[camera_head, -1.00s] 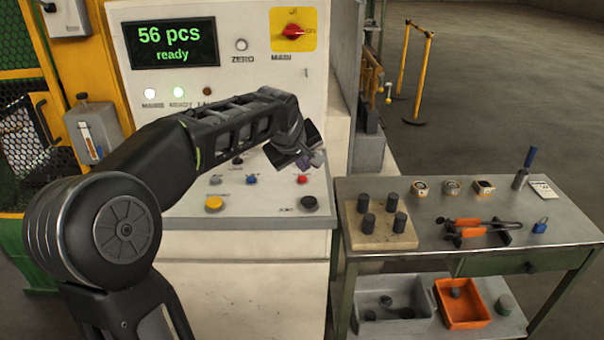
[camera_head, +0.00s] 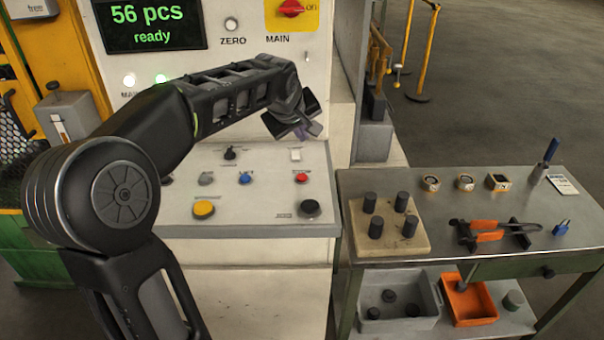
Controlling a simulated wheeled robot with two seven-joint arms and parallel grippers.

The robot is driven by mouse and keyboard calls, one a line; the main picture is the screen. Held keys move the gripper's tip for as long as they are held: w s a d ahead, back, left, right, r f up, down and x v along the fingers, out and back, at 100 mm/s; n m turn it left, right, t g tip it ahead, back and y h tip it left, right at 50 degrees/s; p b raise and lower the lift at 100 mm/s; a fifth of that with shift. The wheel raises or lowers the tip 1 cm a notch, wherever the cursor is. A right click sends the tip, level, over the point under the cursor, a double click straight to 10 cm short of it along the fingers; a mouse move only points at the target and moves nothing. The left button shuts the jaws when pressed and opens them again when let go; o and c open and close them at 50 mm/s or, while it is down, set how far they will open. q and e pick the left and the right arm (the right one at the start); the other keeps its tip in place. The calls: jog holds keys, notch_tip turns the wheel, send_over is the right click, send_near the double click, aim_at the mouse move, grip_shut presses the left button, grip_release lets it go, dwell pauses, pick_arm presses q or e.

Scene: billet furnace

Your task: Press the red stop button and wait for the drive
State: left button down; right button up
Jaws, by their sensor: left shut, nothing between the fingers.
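The red button (camera_head: 302,178) sits on the sloped control desk (camera_head: 270,205), at its right side, among other controls. My left gripper (camera_head: 308,132) is shut and empty. It appears above the red button in the picture, with a visible gap between them. The display (camera_head: 152,24) reads "56 pcs" and "ready" in green. My right gripper is not in view.
Near the red button are a blue button (camera_head: 245,178), a yellow button (camera_head: 204,209), a black button (camera_head: 309,208) and a black selector (camera_head: 230,153). A red MAIN switch (camera_head: 291,8) is on the upright panel. A side table (camera_head: 450,205) with tools stands at the right.

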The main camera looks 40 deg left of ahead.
pick_arm(q)
jog(key=b, duration=0.5)
send_over(302, 177)
notch_tip(302, 177, down, 8)
jog(key=shift+r, duration=0.25)
jog(key=shift+f+b, duration=0.75)
jog(key=shift+b, duration=0.05)
dwell(1.1)
jog(key=shift+f+b, duration=0.4)
jog(key=shift+b, duration=0.15)
jog(key=shift+f+b, duration=0.4)
jog(key=shift+b, duration=0.05)
dwell(0.5)
dwell(0.3)
jog(key=shift+r+p, duration=0.5)
jog(key=shift+r, duration=0.3)
jog(key=shift+r, duration=0.15)
